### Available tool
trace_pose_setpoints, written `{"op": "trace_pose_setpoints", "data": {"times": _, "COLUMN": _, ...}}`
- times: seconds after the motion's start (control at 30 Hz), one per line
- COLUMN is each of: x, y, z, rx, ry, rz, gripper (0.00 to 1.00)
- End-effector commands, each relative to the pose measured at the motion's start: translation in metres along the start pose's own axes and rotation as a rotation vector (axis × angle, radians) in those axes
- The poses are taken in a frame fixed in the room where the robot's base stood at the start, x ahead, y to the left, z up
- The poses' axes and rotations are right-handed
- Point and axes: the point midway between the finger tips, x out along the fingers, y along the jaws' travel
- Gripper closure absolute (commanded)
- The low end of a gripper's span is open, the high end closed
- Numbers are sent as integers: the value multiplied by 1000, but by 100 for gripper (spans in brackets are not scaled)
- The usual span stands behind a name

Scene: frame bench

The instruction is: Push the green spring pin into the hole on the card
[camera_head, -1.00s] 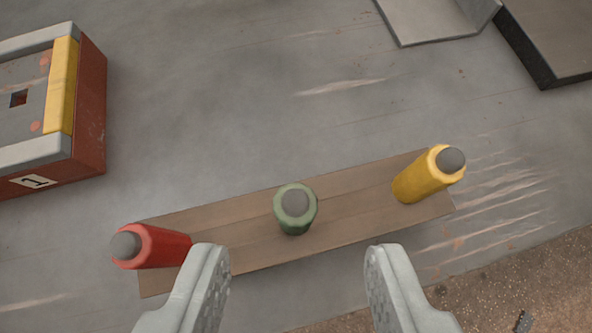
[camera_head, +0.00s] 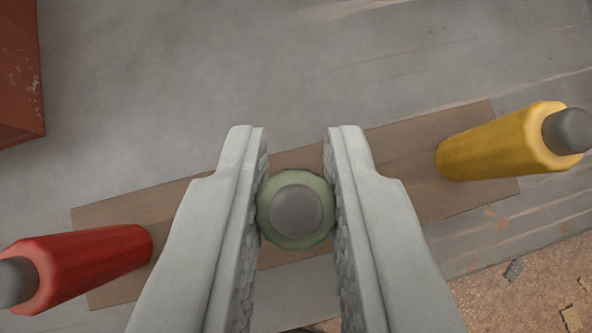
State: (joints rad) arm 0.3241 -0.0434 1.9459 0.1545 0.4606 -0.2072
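The green spring pin (camera_head: 296,210) stands upright on the brown board, its grey round tip facing the camera. My gripper (camera_head: 296,150) has one finger on each side of it. Both ridged finger pads appear to touch the pin's sides, so the gripper looks shut on it. The pin's lower part is hidden beneath its top. The card and its hole are not identifiable now; only the red side of a box (camera_head: 18,75) shows at the upper left edge.
A red pin (camera_head: 85,265) stands on the brown board (camera_head: 130,208) at the left and a yellow pin (camera_head: 495,147) at the right, both with grey tips. Grey bench surface (camera_head: 190,70) is clear beyond the board. Brown speckled ground shows at lower right.

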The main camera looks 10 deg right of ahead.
Motion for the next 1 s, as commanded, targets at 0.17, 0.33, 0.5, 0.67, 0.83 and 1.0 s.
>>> {"op": "trace_pose_setpoints", "data": {"times": 0.17, "x": 0, "y": 0, "z": 0, "rx": 0, "ry": 0, "rz": 0, "gripper": 100}}
{"op": "trace_pose_setpoints", "data": {"times": 0.33, "x": 0, "y": 0, "z": 0, "rx": 0, "ry": 0, "rz": 0, "gripper": 100}}
{"op": "trace_pose_setpoints", "data": {"times": 0.5, "x": -9, "y": 0, "z": -10, "rx": 0, "ry": 1, "rz": 0, "gripper": 100}}
{"op": "trace_pose_setpoints", "data": {"times": 0.67, "x": -29, "y": 0, "z": -30, "rx": 0, "ry": 3, "rz": 0, "gripper": 100}}
{"op": "trace_pose_setpoints", "data": {"times": 0.83, "x": -50, "y": 0, "z": -51, "rx": -1, "ry": 2, "rz": 0, "gripper": 100}}
{"op": "trace_pose_setpoints", "data": {"times": 1.0, "x": -65, "y": 0, "z": -65, "rx": 0, "ry": 1, "rz": 0, "gripper": 100}}
